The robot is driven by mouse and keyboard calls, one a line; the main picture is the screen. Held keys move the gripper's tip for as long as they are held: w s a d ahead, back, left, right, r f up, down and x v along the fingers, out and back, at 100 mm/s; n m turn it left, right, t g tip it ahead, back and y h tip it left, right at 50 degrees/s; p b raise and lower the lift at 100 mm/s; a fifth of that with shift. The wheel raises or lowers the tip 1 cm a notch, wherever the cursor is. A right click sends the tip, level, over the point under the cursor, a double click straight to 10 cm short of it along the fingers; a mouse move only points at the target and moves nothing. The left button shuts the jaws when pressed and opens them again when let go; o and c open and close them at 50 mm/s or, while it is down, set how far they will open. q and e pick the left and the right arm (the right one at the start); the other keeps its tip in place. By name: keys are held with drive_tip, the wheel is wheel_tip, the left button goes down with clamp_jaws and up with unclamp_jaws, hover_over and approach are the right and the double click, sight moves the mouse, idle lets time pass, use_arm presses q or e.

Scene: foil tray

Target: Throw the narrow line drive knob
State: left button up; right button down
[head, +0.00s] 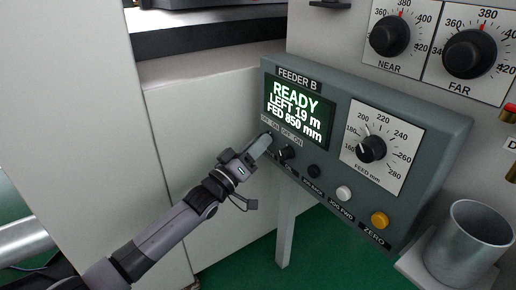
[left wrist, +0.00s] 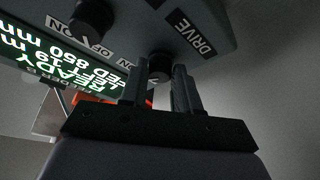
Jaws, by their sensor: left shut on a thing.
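The grey feeder B box (head: 440,125) is mounted at the right, with a lit screen (head: 294,110) reading READY, LEFT 19 m, FED 850 mm. The black drive knob (left wrist: 160,64) sits by the DRIVE label (left wrist: 193,32) at the box's lower left corner. My left gripper (head: 264,140) reaches that corner and hides most of the knob in the head view. In the left wrist view its two fingers (left wrist: 160,82) stand on either side of the knob, shut on it. The knob's pointer is hidden. My right gripper is not in view.
A second off/on knob (head: 288,153) sits close right of the gripper. Black, white (head: 344,193) and yellow (head: 380,219) buttons follow, below a feed dial (head: 372,149). NEAR (head: 389,34) and FAR (head: 469,53) dials are above. A metal cup (head: 467,245) stands lower right.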

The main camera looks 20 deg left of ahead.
use_arm(q)
drive_tip(key=shift+a+m, duration=0.1)
drive_tip(key=shift+m, duration=0.5)
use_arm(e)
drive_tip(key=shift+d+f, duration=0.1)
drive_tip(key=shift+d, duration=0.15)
use_arm(q)
drive_tip(key=shift+h, duration=0.4)
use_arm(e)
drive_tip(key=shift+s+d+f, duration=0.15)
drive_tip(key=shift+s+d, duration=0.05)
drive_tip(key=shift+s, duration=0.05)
use_arm(q)
drive_tip(key=o, duration=1)
drive_tip(key=shift+o, duration=0.2)
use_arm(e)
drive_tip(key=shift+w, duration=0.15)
